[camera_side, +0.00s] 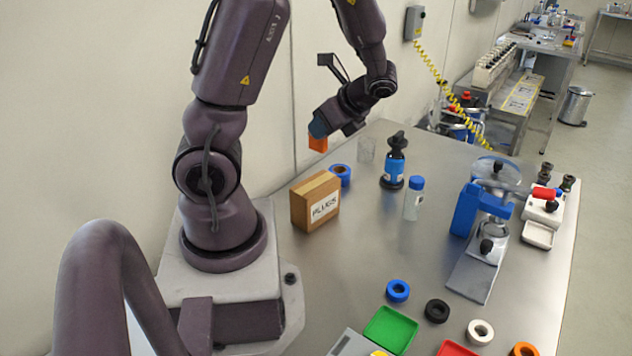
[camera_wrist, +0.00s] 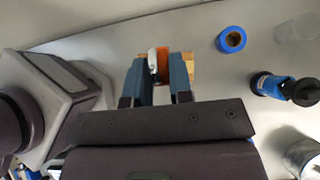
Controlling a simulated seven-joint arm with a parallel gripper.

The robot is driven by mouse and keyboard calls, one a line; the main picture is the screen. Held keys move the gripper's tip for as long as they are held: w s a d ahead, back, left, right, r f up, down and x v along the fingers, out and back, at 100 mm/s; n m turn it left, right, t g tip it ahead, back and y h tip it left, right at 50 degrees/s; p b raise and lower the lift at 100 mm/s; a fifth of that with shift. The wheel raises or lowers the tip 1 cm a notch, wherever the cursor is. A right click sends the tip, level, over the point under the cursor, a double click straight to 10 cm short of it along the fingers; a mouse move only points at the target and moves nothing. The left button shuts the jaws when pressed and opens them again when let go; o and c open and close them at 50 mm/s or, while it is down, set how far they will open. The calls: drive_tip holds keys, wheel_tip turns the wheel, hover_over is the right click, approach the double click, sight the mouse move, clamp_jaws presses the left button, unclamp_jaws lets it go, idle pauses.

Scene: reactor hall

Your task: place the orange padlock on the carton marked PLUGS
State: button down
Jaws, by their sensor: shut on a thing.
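My gripper (camera_side: 318,127) is shut on the orange padlock (camera_side: 318,144) and holds it in the air above the table. In the wrist view the padlock (camera_wrist: 163,64) and its pale shackle show between the blue fingers of my gripper (camera_wrist: 160,72). The brown carton marked PLUGS (camera_side: 314,203) stands on the table near my base, below the padlock in the side view. In the wrist view part of the carton (camera_wrist: 186,66) shows behind the padlock and fingers, which hide most of it.
A blue tape roll (camera_side: 341,174) lies by the carton. A clear beaker (camera_side: 366,150), a dark bottle with a blue label (camera_side: 394,165) and a blue-capped vial (camera_side: 413,198) stand nearby. A green tray (camera_side: 390,331) and several rings lie at the front. The table in front of the carton is clear.

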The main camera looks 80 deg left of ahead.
sight(324, 139)
drive_tip(key=f, duration=0.3)
drive_tip(key=shift+s+d+f, duration=0.2)
drive_tip(key=shift+s, duration=0.2)
drive_tip(key=shift+w+f, duration=0.1)
drive_tip(key=shift+f, duration=2.1)
drive_tip(key=shift+f, duration=0.1)
drive_tip(key=c, duration=1)
unclamp_jaws()
